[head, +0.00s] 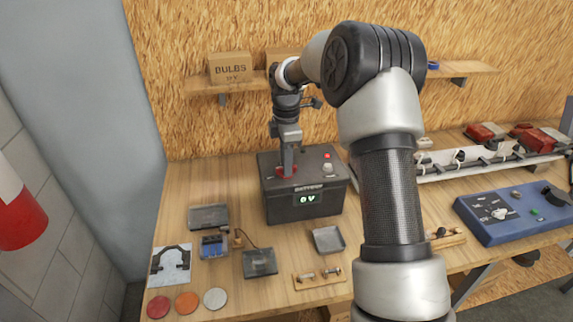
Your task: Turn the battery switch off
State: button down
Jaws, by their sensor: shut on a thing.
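A dark grey battery box (305,203) stands on the wooden workbench, with a small green-lit display (307,199) on its front that appears to read 0 V. On its top left is the red battery switch (281,172), partly hidden by my gripper. My gripper (287,169) points down from above and is shut on the switch; its fingertips are small and partly hidden in this view. A small red light or button (327,156) and a pale knob (327,168) sit on the top right of the box.
A blue control panel (515,213) and a trailer-light rail (480,163) are at the right. Small trays, a blue block (214,246) and coloured discs (187,302) lie at the front left. A shelf with a BULBS box (230,68) hangs behind.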

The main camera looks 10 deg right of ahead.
jog(key=c, duration=1.7)
grip_release()
jog(key=shift+r+p, duration=0.55)
jog(key=shift+r, duration=2.45)
